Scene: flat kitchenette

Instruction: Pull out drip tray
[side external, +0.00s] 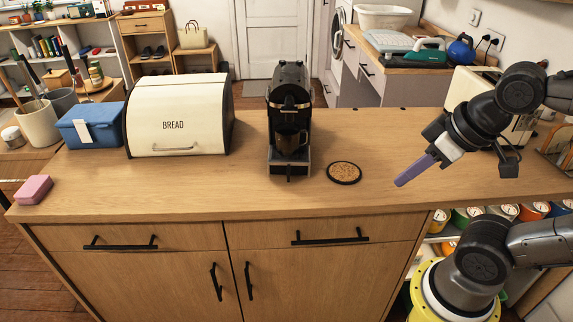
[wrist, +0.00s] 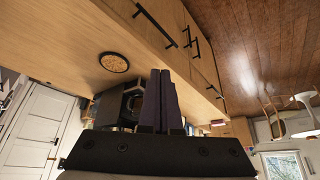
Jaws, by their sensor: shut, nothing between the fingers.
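The black coffee machine (side external: 288,100) stands on the wooden counter, facing its front edge. Its drip tray (side external: 289,168) sits at the base under the spout, with a small dark tab at its front. My gripper (side external: 400,183) is to the right of the machine, past the coaster, clear of both and pointing down-left. Its purple fingers are shut with nothing between them. In the wrist view the shut fingers (wrist: 160,75) partly cover the coffee machine (wrist: 108,108); I cannot make out the drip tray there.
A round cork coaster (side external: 344,173) lies between the machine and my gripper. A cream bread box (side external: 180,115) and a blue box (side external: 92,125) stand left of the machine. A pink sponge-like block (side external: 34,189) lies at the left edge. The counter's front strip is clear.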

